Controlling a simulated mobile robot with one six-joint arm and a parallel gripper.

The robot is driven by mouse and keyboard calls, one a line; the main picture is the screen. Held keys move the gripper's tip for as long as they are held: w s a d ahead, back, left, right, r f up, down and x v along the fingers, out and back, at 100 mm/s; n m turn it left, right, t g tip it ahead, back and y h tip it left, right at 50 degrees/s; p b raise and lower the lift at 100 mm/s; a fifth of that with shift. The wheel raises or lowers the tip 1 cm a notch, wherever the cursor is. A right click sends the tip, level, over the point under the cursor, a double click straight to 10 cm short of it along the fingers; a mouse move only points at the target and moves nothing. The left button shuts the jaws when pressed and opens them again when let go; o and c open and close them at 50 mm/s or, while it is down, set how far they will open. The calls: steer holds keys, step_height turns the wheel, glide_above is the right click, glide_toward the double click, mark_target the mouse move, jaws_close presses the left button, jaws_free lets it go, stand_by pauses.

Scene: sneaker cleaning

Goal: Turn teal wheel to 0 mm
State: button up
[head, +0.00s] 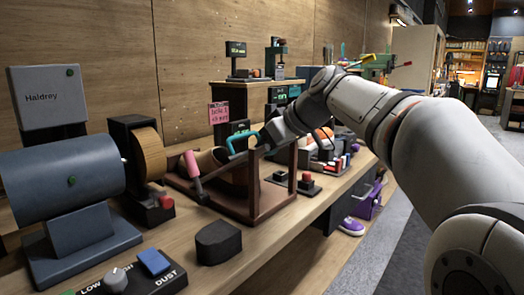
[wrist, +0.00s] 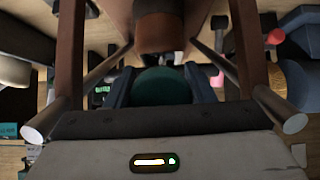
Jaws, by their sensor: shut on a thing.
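My gripper (wrist: 161,92) is shut on the teal wheel (wrist: 162,86), a dark green-teal round thing between its two blue-grey fingers in the wrist view. In the head view my gripper (head: 262,140) is at the top of a brown wooden frame (head: 252,212) on the bench. A bright teal curved piece (head: 238,138) shows just left of the gripper; I cannot tell if it is the wheel's rim. A brown rounded block (wrist: 158,32) lies just beyond the wheel in the wrist view. The wheel's mark and any scale are not readable.
A pink-handled tool (head: 192,166) leans at the frame's left side. A black block (head: 218,242) stands in front of the frame, and red-button boxes (head: 307,183) at its right. A large blue-grey drum machine (head: 65,180) fills the left. Small displays (head: 236,48) stand behind.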

steer(key=shift+r, duration=0.25)
steer(key=o, duration=0.9)
steer(key=shift+f, duration=0.15)
steer(key=shift+d, duration=0.1)
steer(key=p+v, duration=0.2)
steer(key=v, duration=0.5)
steer(key=shift+s+d+r, duration=0.2)
steer(key=shift+r, duration=0.05)
steer(key=shift+o, duration=0.2)
